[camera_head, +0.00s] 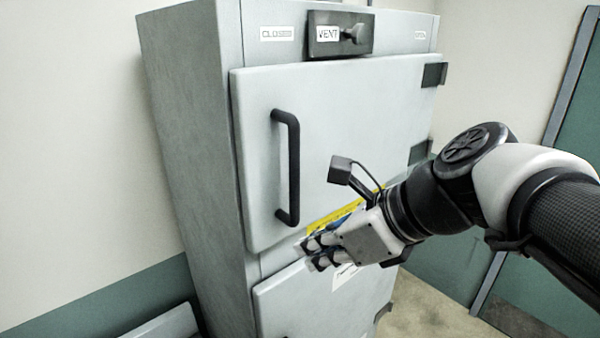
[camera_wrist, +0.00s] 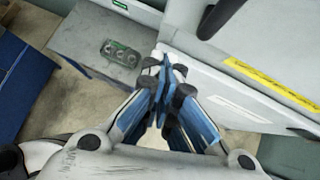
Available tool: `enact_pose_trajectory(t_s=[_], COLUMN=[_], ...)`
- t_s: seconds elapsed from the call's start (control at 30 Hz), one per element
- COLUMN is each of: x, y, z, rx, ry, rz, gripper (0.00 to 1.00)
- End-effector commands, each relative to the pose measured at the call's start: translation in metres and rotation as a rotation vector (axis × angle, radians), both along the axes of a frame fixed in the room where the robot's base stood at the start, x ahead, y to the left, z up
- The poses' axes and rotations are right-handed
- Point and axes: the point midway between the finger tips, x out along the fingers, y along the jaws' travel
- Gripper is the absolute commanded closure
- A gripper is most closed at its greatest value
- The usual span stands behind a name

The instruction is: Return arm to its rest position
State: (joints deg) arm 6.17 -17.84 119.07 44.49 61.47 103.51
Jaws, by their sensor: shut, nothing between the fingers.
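My gripper (camera_head: 310,254) is in front of the tall grey cabinet (camera_head: 180,120), near the gap between its upper door (camera_head: 350,120) and lower door (camera_head: 285,305). The fingers point down and left, below the black door handle (camera_head: 287,168). Whether they touch the cabinet cannot be told. In the wrist view my gripper (camera_wrist: 165,72) shows its blue-padded fingers together with nothing between them. My arm reaches in from the right edge of the head view. Both doors look shut.
A vent knob (camera_head: 353,35) sits on a dark plate at the cabinet top. A yellow strip (camera_wrist: 270,84) runs along the cabinet close to my gripper. The wrist view shows a grey surface (camera_wrist: 85,40) with a small green-grey object (camera_wrist: 121,53). A green door (camera_head: 565,200) stands right.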

Motion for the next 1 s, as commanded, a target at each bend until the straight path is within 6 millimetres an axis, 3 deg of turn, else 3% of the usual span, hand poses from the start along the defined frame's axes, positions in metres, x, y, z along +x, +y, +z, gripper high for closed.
enact_pose_trajectory(t_s=[0.17,0.27,0.37,0.57,1.0], x=[-0.01,-0.016,-0.028,-0.06,-0.122], y=[-0.008,-0.01,-0.015,-0.033,-0.086], z=[0.009,-0.007,-0.045,-0.146,-0.349], rx=[-0.005,-0.047,-0.143,-0.435,-1.021], ry=[-0.004,-0.028,-0.087,-0.26,-0.552], rz=[0.004,0.044,0.139,0.462,1.331], gripper=[1.0,1.0,1.0,1.0,1.0])
